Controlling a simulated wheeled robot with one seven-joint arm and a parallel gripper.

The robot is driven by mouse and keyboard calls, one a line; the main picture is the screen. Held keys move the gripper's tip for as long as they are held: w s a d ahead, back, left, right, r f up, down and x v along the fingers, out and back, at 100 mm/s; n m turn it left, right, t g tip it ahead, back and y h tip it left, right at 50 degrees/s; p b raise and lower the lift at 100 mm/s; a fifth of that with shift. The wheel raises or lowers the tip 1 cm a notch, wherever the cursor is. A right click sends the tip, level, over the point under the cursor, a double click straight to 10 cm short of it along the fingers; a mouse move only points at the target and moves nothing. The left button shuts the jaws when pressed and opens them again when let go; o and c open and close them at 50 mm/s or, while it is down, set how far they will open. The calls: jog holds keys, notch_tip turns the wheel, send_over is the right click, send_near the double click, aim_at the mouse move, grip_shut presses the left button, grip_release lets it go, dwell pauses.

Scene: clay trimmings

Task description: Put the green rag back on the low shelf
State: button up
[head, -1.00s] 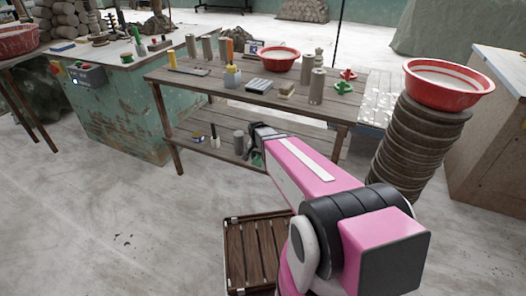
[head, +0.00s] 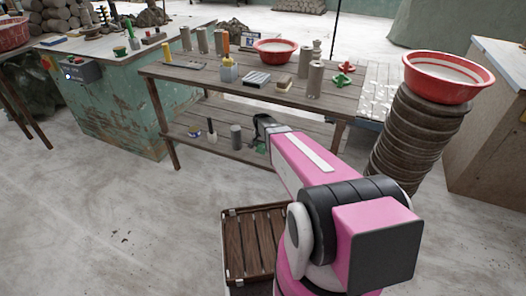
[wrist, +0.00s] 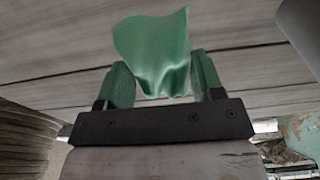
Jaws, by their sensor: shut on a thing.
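The green rag (wrist: 155,50) is held between the two fingers of my gripper (wrist: 160,85) in the wrist view, its loose part spreading out beyond the fingertips. Grey wooden planks lie behind it. In the head view my gripper (head: 263,132) is at the right part of the low shelf (head: 204,149), under the tabletop. Only a small bit of the rag (head: 261,149) shows there, and my arm hides the rest. I cannot tell whether the rag touches the shelf.
On the low shelf, a grey cylinder (head: 236,138) stands left of my gripper, with a dark-handled brush (head: 211,133) and a small tape roll (head: 193,134) further left. The tabletop (head: 205,82) above holds several tools. Stacked round slabs (head: 412,140) stand at right, and a wooden crate (head: 250,245) below.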

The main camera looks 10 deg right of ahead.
aim_at(263, 145)
notch_tip(263, 145, down, 4)
jog(key=shift+r, duration=0.1)
jog(key=o, duration=0.9)
jog(key=r, duration=0.5)
jog(key=s+r, duration=0.1)
jog(key=r, duration=0.1)
jog(key=shift+s+a+r, duration=0.1)
jog(key=shift+a+r, duration=0.05)
jog(key=shift+a, duration=0.1)
jog(key=s+r+n, duration=0.2)
jog(key=s+r, duration=0.2)
jog(key=s, duration=0.4)
jog(key=s+r+n, duration=0.2)
jog(key=s+r, duration=0.2)
jog(key=s, duration=0.4)
jog(key=s+r+n+g, duration=0.1)
jog(key=s+r, duration=0.3)
jog(key=s, duration=0.5)
jog(key=shift+d+r+n+y, duration=0.3)
jog(key=shift+r+n+y, duration=0.1)
jog(key=shift+n, duration=0.5)
